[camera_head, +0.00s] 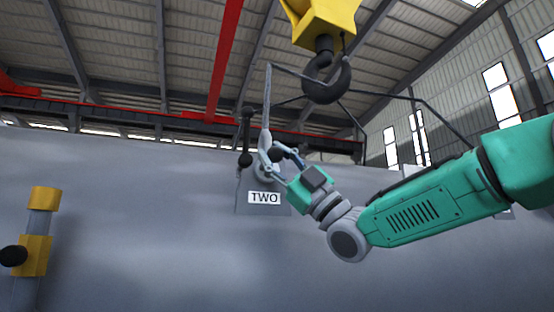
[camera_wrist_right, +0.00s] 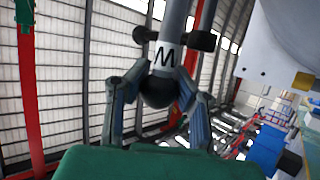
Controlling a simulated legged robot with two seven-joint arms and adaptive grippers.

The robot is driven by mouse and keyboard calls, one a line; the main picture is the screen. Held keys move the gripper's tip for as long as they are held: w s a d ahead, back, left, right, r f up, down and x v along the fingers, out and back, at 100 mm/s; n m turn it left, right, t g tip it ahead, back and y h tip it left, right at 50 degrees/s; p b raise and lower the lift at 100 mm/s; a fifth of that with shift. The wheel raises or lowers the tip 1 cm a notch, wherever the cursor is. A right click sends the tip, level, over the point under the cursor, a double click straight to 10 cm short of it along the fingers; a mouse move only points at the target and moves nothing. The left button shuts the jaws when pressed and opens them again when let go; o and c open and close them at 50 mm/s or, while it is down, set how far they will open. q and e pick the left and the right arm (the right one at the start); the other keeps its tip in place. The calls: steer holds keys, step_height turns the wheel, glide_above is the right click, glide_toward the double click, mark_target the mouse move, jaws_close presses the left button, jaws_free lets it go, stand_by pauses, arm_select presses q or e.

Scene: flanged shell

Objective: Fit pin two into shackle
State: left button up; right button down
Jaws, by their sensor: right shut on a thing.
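My right gripper (camera_head: 272,156) is at the grey lug plate (camera_head: 244,200) marked TWO. In the right wrist view, my right gripper's fingers (camera_wrist_right: 157,98) are shut around a dark round knob (camera_wrist_right: 157,91). The knob sits at the lower end of a grey bar (camera_wrist_right: 173,20) with a white label reading M. A black crosspiece (camera_wrist_right: 200,40) passes by the bar just above the label. In the head view, a pale sling link (camera_head: 266,105) runs up from the gripper. I cannot tell which part is pin two or whether it is inside the shackle.
The yellow crane block (camera_head: 325,20) hangs above with its dark hook (camera_head: 326,82), and slings spread from it. The large grey shell (camera_head: 130,220) fills the background. A yellow-banded post (camera_head: 40,225) with a black knob stands at left.

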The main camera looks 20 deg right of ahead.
arm_select(q)
steer(key=shift+f+b, duration=0.3)
arm_select(e)
steer(key=shift+d, duration=0.9)
steer(key=shift+d, duration=0.1)
arm_select(q)
steer(key=shift+d+f+b, duration=0.2)
steer(key=shift+d+b, duration=0.1)
steer(key=shift+d, duration=0.05)
arm_select(e)
steer(key=shift+d+f, duration=0.1)
steer(key=shift+d, duration=0.3)
steer(key=shift+a, duration=0.1)
arm_select(q)
steer(key=shift+a, duration=0.3)
arm_select(e)
steer(key=shift+a, duration=0.4)
arm_select(q)
steer(key=shift+d+f, duration=0.1)
steer(key=shift+f, duration=0.15)
steer(key=shift+d, duration=0.1)
arm_select(e)
steer(key=shift+d, duration=0.15)
